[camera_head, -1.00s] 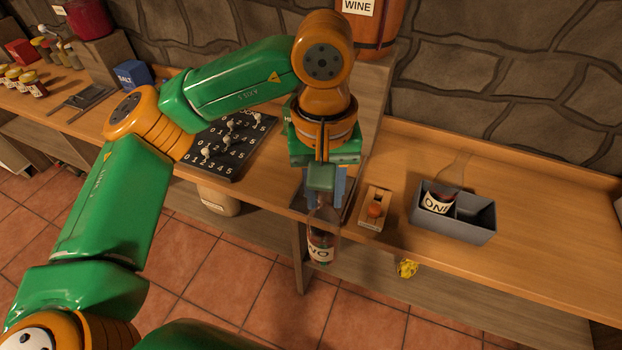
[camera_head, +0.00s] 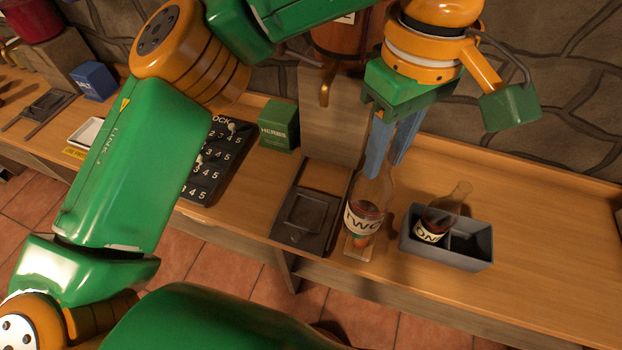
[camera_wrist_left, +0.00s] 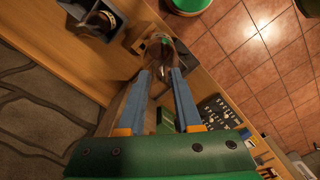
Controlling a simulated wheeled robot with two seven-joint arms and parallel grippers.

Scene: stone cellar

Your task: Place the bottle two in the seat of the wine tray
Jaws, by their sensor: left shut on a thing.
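Bottle two (camera_head: 366,214), clear with a dark lower part and a "TWO" label, hangs nearly upright from my left gripper (camera_head: 386,166). The blue fingers are shut on its neck. It is left of the wine tray (camera_head: 440,258), apart from it; its base overlaps a small wooden block in the picture. The grey tray has two compartments: bottle one (camera_head: 432,229) leans in the left one, and the right one is empty. In the left wrist view bottle two (camera_wrist_left: 158,48) shows between the fingers, with the tray (camera_wrist_left: 98,32) at upper left. My right gripper is not in view.
A dark scale-like plate (camera_head: 305,222) lies left of bottle two. A wooden barrel (camera_head: 345,45) is behind. The counter (camera_head: 555,240) right of the tray is clear.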

